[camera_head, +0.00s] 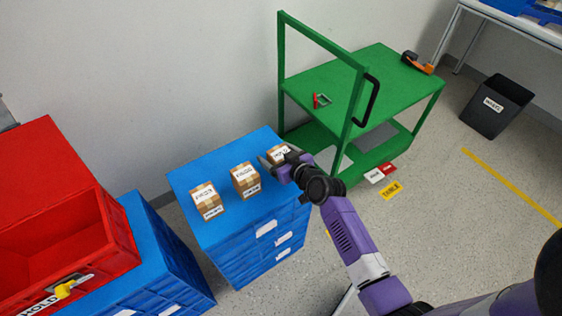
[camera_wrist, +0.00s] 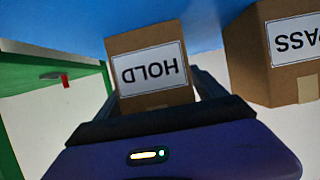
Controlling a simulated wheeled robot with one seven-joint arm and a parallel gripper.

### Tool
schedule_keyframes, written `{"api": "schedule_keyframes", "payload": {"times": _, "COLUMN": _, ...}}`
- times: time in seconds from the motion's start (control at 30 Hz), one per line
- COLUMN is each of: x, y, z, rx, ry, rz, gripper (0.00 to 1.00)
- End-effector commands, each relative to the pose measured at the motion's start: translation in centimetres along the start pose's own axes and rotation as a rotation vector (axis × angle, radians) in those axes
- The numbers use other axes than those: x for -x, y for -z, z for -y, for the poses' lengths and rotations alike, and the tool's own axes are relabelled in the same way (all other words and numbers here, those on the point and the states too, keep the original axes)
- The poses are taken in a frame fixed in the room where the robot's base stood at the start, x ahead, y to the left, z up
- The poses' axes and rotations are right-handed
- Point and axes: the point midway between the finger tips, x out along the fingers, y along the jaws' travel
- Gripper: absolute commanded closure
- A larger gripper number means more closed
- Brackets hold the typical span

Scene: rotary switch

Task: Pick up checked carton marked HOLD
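The carton marked HOLD (camera_wrist: 150,72) is brown with a white label, upside down in the wrist view. In the head view a brown carton (camera_head: 278,152) stands at the right end of the blue cabinet top (camera_head: 225,155), partly hidden by my gripper (camera_head: 272,164). In the wrist view my gripper (camera_wrist: 158,95) has its dark fingers apart, one on each side of the HOLD carton. Whether either finger touches it is not clear. Its lower part is hidden by my gripper.
A carton marked PASS (camera_wrist: 280,60) stands close beside the right finger. Two cartons (camera_head: 245,180) (camera_head: 207,200) stand left of my gripper in the head view. A green cart (camera_head: 370,85) stands behind to the right. A red bin (camera_head: 65,215) is at the left.

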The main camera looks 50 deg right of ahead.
Motion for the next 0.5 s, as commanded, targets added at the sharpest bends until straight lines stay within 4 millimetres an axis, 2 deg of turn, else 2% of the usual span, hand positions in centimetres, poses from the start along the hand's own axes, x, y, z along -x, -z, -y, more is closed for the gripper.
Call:
{"api": "schedule_keyframes", "payload": {"times": 0.03, "x": 0.01, "y": -0.01, "z": 0.0, "rx": 0.0, "ry": 0.0, "rz": 0.0, "gripper": 0.32}}
{"api": "schedule_keyframes", "payload": {"times": 0.33, "x": 0.03, "y": -0.01, "z": 0.0, "rx": 0.0, "ry": 0.0, "rz": 0.0, "gripper": 0.91}}
{"api": "schedule_keyframes", "payload": {"times": 0.5, "x": 0.03, "y": 0.08, "z": -0.01, "rx": 0.0, "ry": 0.0, "rz": -0.001, "gripper": 0.91}}
